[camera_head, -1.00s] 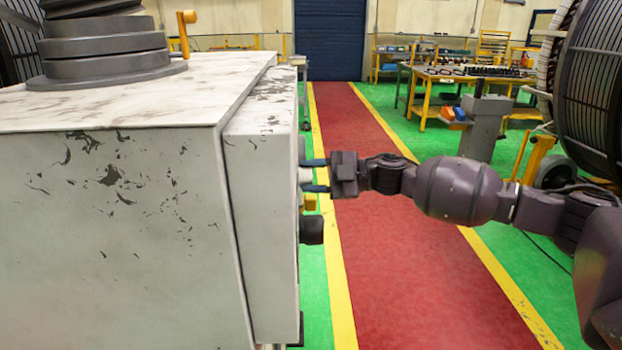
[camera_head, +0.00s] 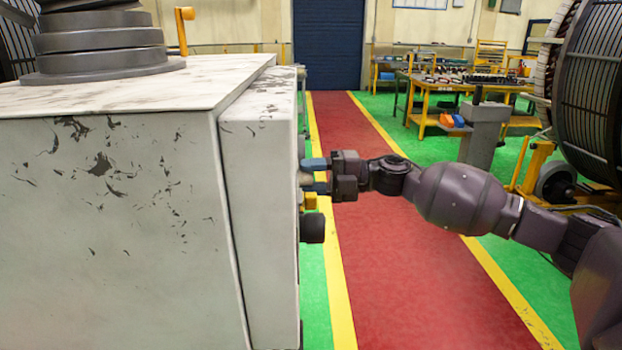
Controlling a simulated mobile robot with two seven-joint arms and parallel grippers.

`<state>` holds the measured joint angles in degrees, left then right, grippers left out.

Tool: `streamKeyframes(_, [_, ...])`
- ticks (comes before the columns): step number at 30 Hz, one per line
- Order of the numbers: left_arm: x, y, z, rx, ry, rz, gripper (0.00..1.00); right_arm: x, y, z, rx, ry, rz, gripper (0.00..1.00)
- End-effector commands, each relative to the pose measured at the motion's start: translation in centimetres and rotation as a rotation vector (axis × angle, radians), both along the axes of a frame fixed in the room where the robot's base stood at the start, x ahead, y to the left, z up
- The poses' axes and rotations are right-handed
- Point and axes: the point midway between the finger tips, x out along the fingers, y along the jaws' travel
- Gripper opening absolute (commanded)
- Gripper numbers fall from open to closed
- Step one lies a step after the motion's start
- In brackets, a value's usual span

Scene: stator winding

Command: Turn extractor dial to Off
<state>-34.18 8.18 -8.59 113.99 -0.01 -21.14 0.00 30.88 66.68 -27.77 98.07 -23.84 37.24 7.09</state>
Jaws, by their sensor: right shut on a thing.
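A large white, scuffed extractor cabinet (camera_head: 110,220) fills the left of the head view. Its front panel box (camera_head: 262,220) has controls on the side facing right, seen edge-on. My left gripper is out of the frame.
A yellow part (camera_head: 310,201) and a black knob (camera_head: 312,229) stick out of the panel just below the gripper. A red walkway (camera_head: 385,270) with yellow edges lies clear below the arm. Yellow workbenches (camera_head: 440,95) stand far back. A large dark stator (camera_head: 595,95) is at right.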

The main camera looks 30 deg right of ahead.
Motion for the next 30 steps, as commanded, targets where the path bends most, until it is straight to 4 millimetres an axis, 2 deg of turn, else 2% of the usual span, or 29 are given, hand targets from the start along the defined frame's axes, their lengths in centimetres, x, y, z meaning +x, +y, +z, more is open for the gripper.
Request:
streamKeyframes(13, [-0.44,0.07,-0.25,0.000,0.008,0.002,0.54,-0.05,0.03,-0.06,-0.006,-0.010,0.002,0.18])
streamKeyframes(14, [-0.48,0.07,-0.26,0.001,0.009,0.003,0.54,-0.05,0.03,-0.06,-0.006,-0.010,0.002,0.43])
streamKeyframes(18, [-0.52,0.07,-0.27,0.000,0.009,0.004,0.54,-0.04,0.03,-0.06,-0.006,-0.009,0.002,0.64])
streamKeyframes(19, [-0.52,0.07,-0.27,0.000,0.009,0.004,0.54,-0.04,0.03,-0.05,-0.006,-0.009,0.002,0.67])
streamKeyframes(30, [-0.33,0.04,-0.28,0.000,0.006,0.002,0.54,-0.27,-0.58,-0.15,-0.005,-0.008,-0.001,0.67])
